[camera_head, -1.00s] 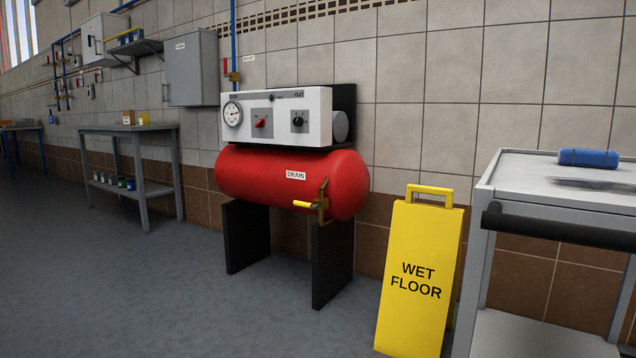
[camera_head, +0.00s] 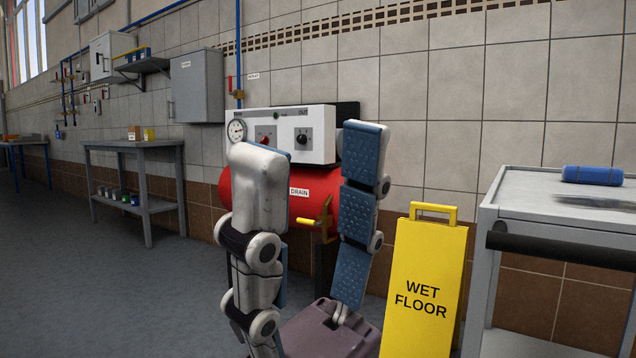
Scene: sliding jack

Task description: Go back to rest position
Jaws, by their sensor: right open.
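My right gripper (camera_head: 312,142) stands upright in the lower middle of the head view, its fingers pointing up. Its two jointed fingers, grey-white with blue pads, are spread wide apart with nothing between them. It stands in front of the red compressor tank (camera_head: 268,192) and hides part of it. The tank's yellow drain handle (camera_head: 306,221) shows between the fingers. My left gripper is out of view.
A yellow wet floor sign (camera_head: 422,290) stands just right of my right gripper. A grey cart (camera_head: 500,205) with a blue cylinder (camera_head: 592,175) on top is further right. A grey workbench (camera_head: 133,144) stands at left, with open floor before it.

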